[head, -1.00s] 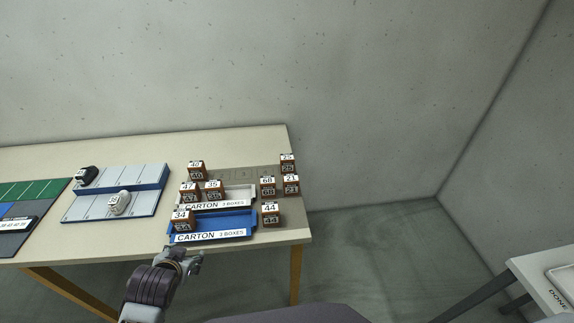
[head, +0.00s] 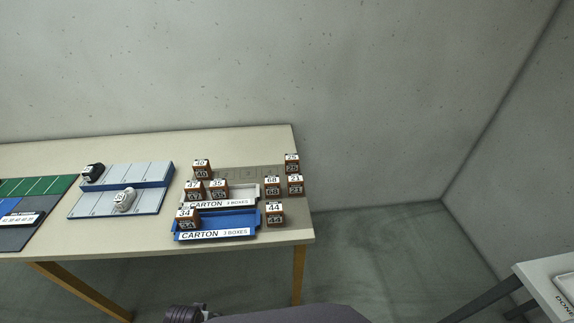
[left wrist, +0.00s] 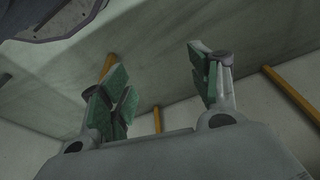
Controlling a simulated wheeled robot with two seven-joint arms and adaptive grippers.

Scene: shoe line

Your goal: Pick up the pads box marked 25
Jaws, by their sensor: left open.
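The pads box whose small label looks like 25 (head: 291,163) stands at the back right corner of the table, on the grey mat. A box marked 21 (head: 295,185) stands close in front of it. My left gripper (left wrist: 160,78) shows in the left wrist view with its two green-padded fingers spread wide and nothing between them. In the head view only part of my left arm shows at the bottom edge, below the table front. The box marked 25 is not seen in the left wrist view. My right gripper is in neither view.
Boxes marked 68 (head: 272,186) and 44 (head: 275,214) stand near it. A white carton tray (head: 246,191) and a blue carton tray (head: 248,222) lie left of them, with several more boxes around. The table (head: 110,237) ends just right of the boxes.

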